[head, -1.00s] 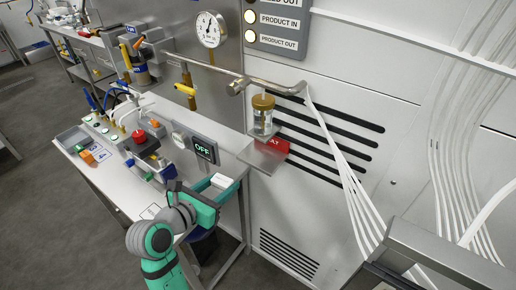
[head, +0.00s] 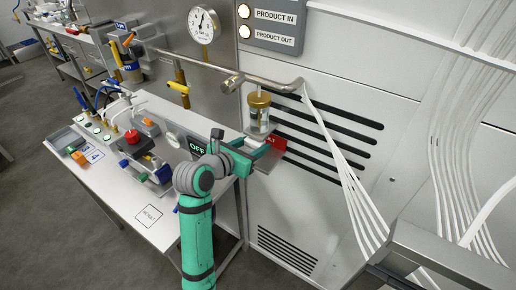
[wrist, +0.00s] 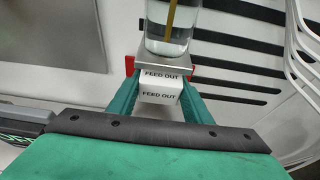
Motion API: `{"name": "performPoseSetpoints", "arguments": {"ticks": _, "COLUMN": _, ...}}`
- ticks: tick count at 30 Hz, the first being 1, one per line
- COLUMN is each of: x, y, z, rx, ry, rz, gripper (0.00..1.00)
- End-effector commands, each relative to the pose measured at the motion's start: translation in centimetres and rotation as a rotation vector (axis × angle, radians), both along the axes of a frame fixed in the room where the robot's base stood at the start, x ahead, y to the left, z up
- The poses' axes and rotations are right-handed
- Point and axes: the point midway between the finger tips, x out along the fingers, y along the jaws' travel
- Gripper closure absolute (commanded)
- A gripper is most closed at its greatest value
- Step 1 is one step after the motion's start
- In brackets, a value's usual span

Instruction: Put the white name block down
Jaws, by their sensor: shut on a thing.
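The white name block (wrist: 160,90) reads FEED OUT on its visible faces and sits between the fingers of my gripper (wrist: 158,92) in the wrist view. My gripper (head: 259,155) is shut on it, just in front of the small metal shelf (wrist: 165,60). In the head view the gripper covers much of this shelf, and I cannot make out the block. I cannot tell whether the block touches the shelf.
A glass jar with a brass lid (head: 259,112) stands on the shelf, close beyond my gripper. A red tag (head: 277,142) is beside it. A pipe (head: 215,70) runs above. The bench (head: 125,200) at left has free room near the RESULT label (head: 150,214).

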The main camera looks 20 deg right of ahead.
Motion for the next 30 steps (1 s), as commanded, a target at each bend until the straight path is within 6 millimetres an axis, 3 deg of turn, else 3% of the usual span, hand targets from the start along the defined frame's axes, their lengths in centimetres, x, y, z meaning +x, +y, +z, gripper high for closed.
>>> {"name": "performPoseSetpoints", "arguments": {"ticks": 10, "x": 1.6, "y": -2.0, "z": -0.1, "rx": 0.0, "ry": 0.0, "rz": 0.001, "gripper": 0.78}}
{"name": "performPoseSetpoints", "arguments": {"ticks": 16, "x": 1.5, "y": -1.8, "z": -3.2, "rx": -0.002, "ry": 0.002, "rz": 0.003, "gripper": 0.78}}
{"name": "performPoseSetpoints", "arguments": {"ticks": 29, "x": 1.5, "y": -1.8, "z": -3.9, "rx": -0.002, "ry": 0.0, "rz": 0.003, "gripper": 0.78}}
{"name": "performPoseSetpoints", "arguments": {"ticks": 30, "x": 1.5, "y": -1.8, "z": -3.8, "rx": -0.001, "ry": 0.0, "rz": 0.002, "gripper": 0.48}}
